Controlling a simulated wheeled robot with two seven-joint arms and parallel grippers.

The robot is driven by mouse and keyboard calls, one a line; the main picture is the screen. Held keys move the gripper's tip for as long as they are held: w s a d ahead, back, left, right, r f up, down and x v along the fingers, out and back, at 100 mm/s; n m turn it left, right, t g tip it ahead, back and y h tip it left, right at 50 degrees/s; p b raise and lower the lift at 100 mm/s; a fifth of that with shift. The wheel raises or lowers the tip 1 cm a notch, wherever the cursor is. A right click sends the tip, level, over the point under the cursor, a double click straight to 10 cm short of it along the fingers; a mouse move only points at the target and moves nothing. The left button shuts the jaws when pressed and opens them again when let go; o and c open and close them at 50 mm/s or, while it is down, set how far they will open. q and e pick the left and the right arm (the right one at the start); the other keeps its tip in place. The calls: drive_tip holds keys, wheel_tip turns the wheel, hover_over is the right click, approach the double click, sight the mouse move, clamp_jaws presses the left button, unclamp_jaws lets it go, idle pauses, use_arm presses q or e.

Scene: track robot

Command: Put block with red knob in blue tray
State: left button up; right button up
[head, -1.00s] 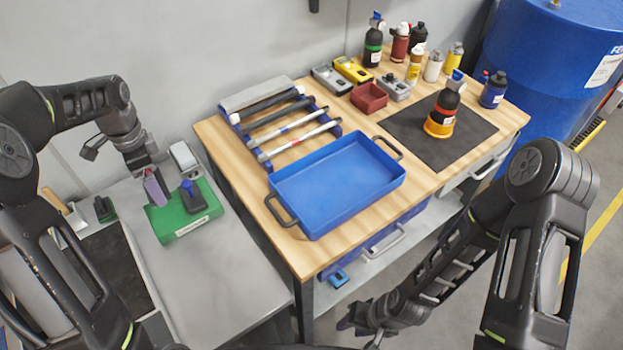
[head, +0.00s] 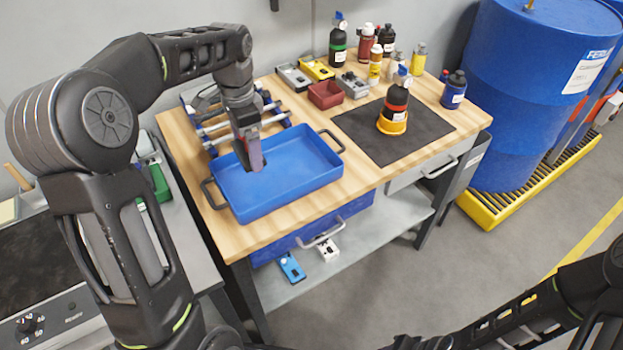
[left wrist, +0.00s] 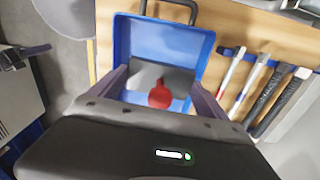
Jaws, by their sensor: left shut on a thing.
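My left gripper (head: 252,160) is over the left part of the blue tray (head: 325,165), which lies on the wooden table. In the left wrist view it is shut on a grey block (left wrist: 150,76) with a round red knob (left wrist: 160,96), between its two fingers. The blue tray (left wrist: 206,50) shows behind the block there, and its visible floor is empty. In the head view the block is mostly hidden by the fingers. My right arm is at the lower right; its gripper is only partly visible at the bottom edge, too unclear to judge.
A small red bin (head: 325,95), several bottles and a dark mat (head: 365,133) with an orange-based bottle (head: 394,112) are behind and to the right. A green box (head: 160,182) is on the left bench.

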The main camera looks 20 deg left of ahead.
use_arm(q)
drive_tip(key=shift+s+d, duration=0.1)
drive_tip(key=shift+d, duration=0.1)
drive_tip(key=shift+a+n, duration=0.25)
drive_tip(key=shift+n, duration=0.05)
drive_tip(key=shift+d+f, duration=0.1)
drive_tip(key=shift+f, duration=0.05)
hover_over(254, 186)
drive_tip(key=shift+f+p, duration=0.35)
drive_tip(key=shift+f, duration=2.65)
drive_tip(key=shift+f+p, duration=0.3)
drive_tip(key=shift+f, duration=1.55)
drive_tip(key=shift+f, duration=0.2)
drive_tip(key=o, duration=1.9)
